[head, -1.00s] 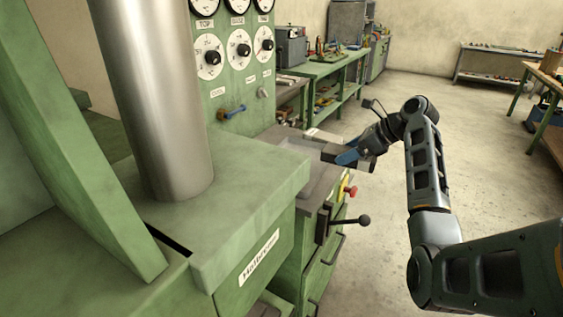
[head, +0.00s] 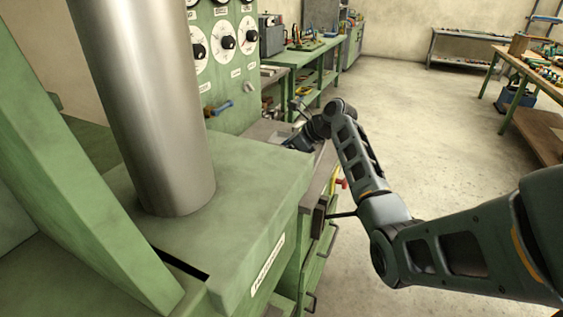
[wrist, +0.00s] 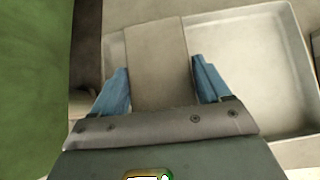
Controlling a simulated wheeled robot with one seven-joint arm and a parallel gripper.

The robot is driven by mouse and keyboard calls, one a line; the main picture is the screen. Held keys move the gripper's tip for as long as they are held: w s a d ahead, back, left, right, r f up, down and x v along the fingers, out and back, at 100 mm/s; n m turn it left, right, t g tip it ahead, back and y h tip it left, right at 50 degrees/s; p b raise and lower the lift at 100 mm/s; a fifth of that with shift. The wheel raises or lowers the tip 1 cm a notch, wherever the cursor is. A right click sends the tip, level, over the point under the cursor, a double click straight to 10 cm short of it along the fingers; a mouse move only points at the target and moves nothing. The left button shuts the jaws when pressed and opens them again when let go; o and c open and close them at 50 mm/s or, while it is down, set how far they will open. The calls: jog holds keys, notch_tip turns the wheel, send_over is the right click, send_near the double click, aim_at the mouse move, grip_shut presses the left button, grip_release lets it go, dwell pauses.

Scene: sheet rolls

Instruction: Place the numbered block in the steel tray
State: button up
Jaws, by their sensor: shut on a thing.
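The block (wrist: 157,45) is a plain grey-beige slab between the blue fingers of my gripper (wrist: 161,66) in the wrist view. My gripper is shut on it; no number shows on the face in view. The steel tray (wrist: 255,75), pale and shallow with a raised rim, lies beyond and below the block, which overlaps its left part. I cannot tell the block's height above it. In the head view my gripper (head: 297,142) is small and dark over the bench behind the green machine, and the block cannot be made out there.
A green machine with a thick steel column (head: 155,110) fills the left of the head view. Dials and a blue-handled lever (head: 218,108) sit on its panel. A red knob (head: 342,183) is at the bench front. Open floor (head: 420,130) lies right.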

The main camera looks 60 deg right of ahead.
jog(key=shift+w+a+f, duration=0.15)
jog(key=shift+w+f, duration=0.1)
jog(key=shift+w, duration=0.1)
jog(key=shift+f, duration=1.95)
jog(key=o, duration=1.3)
jog(key=shift+o, duration=0.2)
jog(key=v, duration=1.2)
